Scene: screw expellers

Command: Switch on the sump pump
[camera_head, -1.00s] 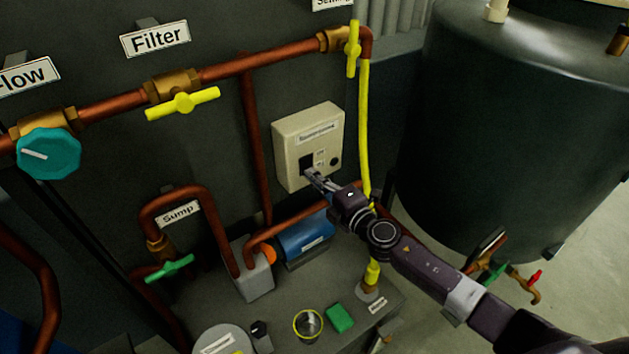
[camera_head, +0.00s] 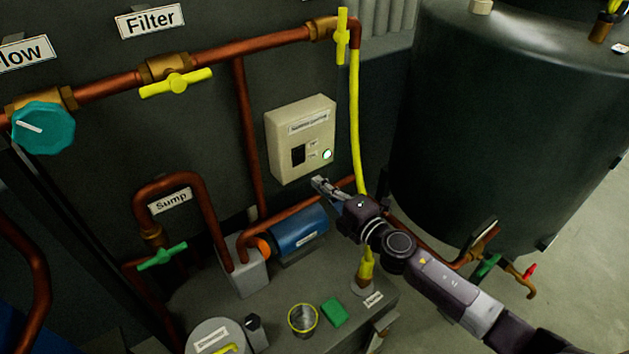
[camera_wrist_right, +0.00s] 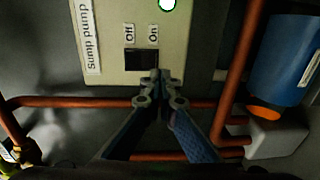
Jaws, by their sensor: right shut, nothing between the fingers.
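The sump pump control box (camera_head: 288,128) is a beige box on the dark panel, with a black rocker switch (camera_head: 298,154) and a round lamp (camera_head: 327,154) glowing greenish white. In the right wrist view the box (camera_wrist_right: 108,62) carries a "Sump pump" label, and its black switch (camera_wrist_right: 141,60) sits below the "Off" and "On" marks. My right gripper (camera_head: 318,184) is shut and empty, just below the box in the head view. In the wrist view its fingertips (camera_wrist_right: 155,78) overlap the switch's edge on the "On" side; contact cannot be told. My left gripper is not in view.
A blue pump (camera_head: 300,232) and copper pipes (camera_head: 246,140) lie below and beside the box. A yellow hose (camera_head: 357,120) runs down just right of it. A large dark tank (camera_head: 500,130) stands at the right. A cup (camera_head: 302,319) and green block (camera_head: 334,312) sit on the ledge.

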